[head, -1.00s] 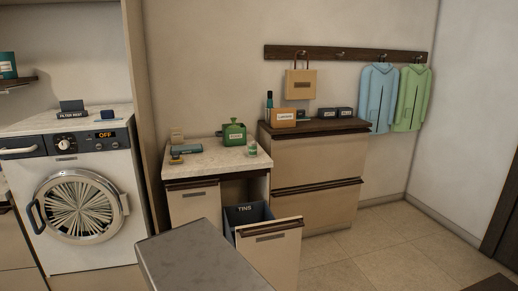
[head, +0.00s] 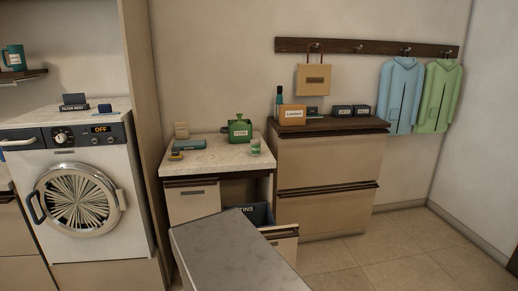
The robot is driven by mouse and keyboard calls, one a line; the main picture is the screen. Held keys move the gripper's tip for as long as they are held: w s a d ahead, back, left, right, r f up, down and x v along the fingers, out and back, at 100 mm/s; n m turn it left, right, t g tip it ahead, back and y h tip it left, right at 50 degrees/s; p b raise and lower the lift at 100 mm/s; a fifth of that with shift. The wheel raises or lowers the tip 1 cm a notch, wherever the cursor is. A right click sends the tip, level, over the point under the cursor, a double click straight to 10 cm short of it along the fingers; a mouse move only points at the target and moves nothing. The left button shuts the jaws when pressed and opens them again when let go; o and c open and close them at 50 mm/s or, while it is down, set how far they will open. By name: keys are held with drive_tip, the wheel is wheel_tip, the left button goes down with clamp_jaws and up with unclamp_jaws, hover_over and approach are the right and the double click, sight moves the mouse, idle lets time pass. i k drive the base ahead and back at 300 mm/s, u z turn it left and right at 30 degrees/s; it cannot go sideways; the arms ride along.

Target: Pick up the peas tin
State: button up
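A small pale green and white tin (head: 255,147) stands upright on the right front part of the light worktop (head: 215,158). Its label is too small to read, so I cannot tell for sure that it is the peas tin. A green container labelled FOOD (head: 240,132) stands just behind and left of it. Below the worktop, a pulled-out drawer (head: 285,232) holds a dark bin marked TINS (head: 259,213); its inside is mostly hidden. My gripper is not in view.
A grey slab (head: 225,248) in the foreground partly covers the open drawer. A washing machine (head: 80,190) stands left. A taller drawer unit (head: 325,170) carries a box (head: 292,115) and small dark boxes. The tiled floor (head: 395,245) at right is clear.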

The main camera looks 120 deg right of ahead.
sight(255, 144)
drive_tip(key=z, duration=0.3)
drive_tip(key=k, duration=2.6)
drive_tip(key=z, duration=1.05)
